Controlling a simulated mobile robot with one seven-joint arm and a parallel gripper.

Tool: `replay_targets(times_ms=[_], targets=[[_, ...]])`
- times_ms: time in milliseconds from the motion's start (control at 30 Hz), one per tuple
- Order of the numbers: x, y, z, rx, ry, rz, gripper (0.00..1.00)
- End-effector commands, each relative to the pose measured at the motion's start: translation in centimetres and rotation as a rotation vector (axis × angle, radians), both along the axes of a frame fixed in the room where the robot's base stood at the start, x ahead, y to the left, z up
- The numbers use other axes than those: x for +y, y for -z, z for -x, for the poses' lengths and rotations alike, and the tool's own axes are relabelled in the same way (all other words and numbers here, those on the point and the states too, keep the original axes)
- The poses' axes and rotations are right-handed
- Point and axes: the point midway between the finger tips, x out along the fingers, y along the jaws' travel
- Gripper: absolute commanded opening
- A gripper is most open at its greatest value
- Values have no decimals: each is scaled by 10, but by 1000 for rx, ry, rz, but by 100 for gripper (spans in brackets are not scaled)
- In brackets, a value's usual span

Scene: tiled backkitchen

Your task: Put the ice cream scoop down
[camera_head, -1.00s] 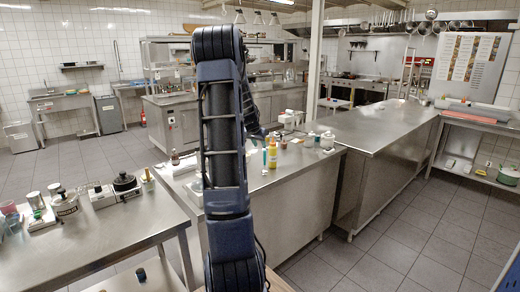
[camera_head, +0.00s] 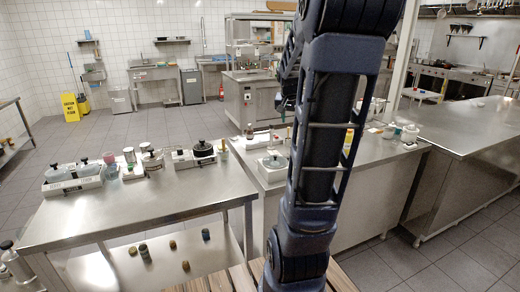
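I cannot make out an ice cream scoop in the head view. My own dark blue arm stands upright right of the middle and covers part of the counter behind it. A further dark part of my arm shows just left of it, but no gripper fingers can be made out. A steel table (camera_head: 150,212) stands at the front left, with a lower shelf. At its back edge are a scale-like device with a black pot (camera_head: 203,150), a white lidded jar (camera_head: 152,158) and a tray with lidded containers (camera_head: 72,180).
A steel counter (camera_head: 372,152) with bottles and jars runs behind my arm, and another worktop (camera_head: 470,128) lies at the right. The front table's near part is bare. A yellow floor sign (camera_head: 70,107) stands at the far left. Wooden slats (camera_head: 238,277) show at the bottom edge.

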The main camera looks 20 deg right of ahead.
Motion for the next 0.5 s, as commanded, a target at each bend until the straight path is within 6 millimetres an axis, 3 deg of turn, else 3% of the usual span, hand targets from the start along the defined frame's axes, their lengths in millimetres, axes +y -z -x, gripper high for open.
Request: replay_targets(times_ms=[33,200,500], targets=[[20,-6,12,-1,-44,-3,36],[80,-14,51,12,-190,-11,36],[166,-13,133,38,-453,-3,36]])
